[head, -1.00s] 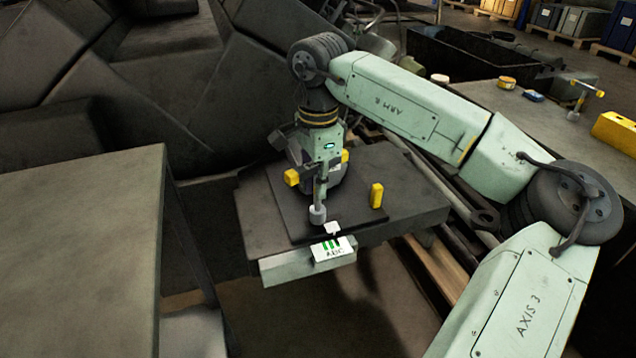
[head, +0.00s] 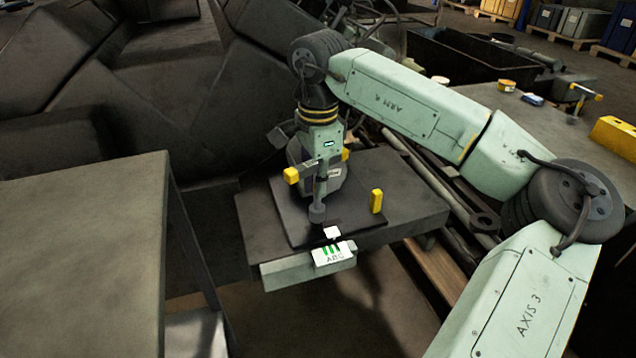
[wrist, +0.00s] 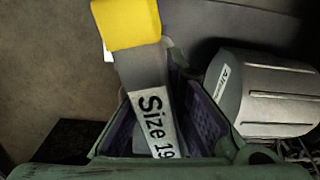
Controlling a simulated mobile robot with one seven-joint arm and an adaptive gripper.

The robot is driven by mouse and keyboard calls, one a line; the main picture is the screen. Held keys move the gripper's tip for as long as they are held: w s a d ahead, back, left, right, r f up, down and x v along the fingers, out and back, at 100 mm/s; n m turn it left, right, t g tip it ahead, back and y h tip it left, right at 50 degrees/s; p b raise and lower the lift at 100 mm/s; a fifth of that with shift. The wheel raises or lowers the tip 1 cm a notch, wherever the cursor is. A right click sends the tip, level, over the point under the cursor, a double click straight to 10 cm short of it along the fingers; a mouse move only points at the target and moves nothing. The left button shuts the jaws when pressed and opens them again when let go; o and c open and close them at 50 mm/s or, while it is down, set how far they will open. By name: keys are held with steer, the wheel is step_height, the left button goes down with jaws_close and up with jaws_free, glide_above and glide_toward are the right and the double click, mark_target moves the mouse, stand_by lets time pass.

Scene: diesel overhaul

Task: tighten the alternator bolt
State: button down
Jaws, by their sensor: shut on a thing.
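My gripper (head: 319,180) is shut on a wrench with a yellow-ended handle and a "Size 19" label. In the wrist view the wrench (wrist: 145,90) is clamped between the purple pads. In the head view its socket end (head: 317,213) points down over a dark plate on the bench. The alternator (head: 333,182), a grey rounded body, is just behind the wrench; it also shows at the right in the wrist view (wrist: 265,95). The bolt cannot be made out, and I cannot tell whether the socket touches anything.
The small bench (head: 420,215) carries a yellow block (head: 376,201) at right and a label with green bars (head: 333,253) at its front. A grey table (head: 80,240) stands at left. A back-right table holds another yellow-ended tool (head: 585,93) and a yellow box (head: 615,137).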

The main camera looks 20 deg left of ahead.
steer(key=shift+r+p, duration=0.4)
steer(key=shift+r, duration=0.4)
steer(key=shift+r, duration=0.1)
step_height(320, 180, up, 6)
steer(key=p, duration=0.4)
steer(key=shift+p, duration=0.4)
steer(key=shift+s, duration=0.1)
steer(key=s+d+b, duration=0.1)
steer(key=s+b, duration=0.1)
steer(key=s, duration=0.4)
steer(key=shift+s+d, duration=0.25)
steer(key=shift+s, duration=0.1)
